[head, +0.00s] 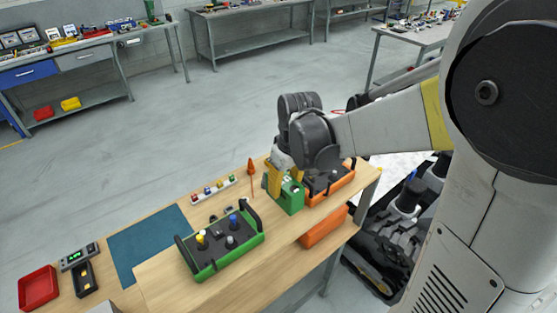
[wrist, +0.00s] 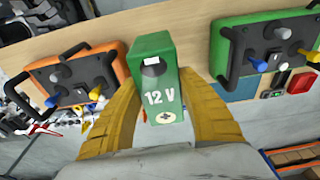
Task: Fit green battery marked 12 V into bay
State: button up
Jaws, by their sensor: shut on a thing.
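The green battery (head: 288,197) is held by my gripper (head: 284,176) above or at the bench, between the two control boxes. In the wrist view the battery (wrist: 158,75) faces me with "12 V" and a round mark on it, between the yellow fingers of my gripper (wrist: 160,92). The green control box (head: 207,269) lies to its left in the head view; this box (wrist: 225,50) is at right in the wrist view. The orange control box (head: 343,186) is partly behind my wrist; it (wrist: 113,63) is at left in the wrist view. I cannot make out the bay.
A blue mat (head: 150,243), a red tray (head: 38,288), a meter (head: 79,256) and a black tray (head: 86,278) are to the left. A rack of coloured pieces (head: 213,190) and an orange screwdriver (head: 251,170) stand behind.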

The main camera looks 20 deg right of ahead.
jog(key=shift+w+f, duration=0.1)
jog(key=shift+f, duration=1.9)
jog(key=shift+f+b, duration=0.1)
jog(key=shift+b, duration=0.2)
jog(key=o, duration=1.4)
jog(key=shift+c, duration=0.2)
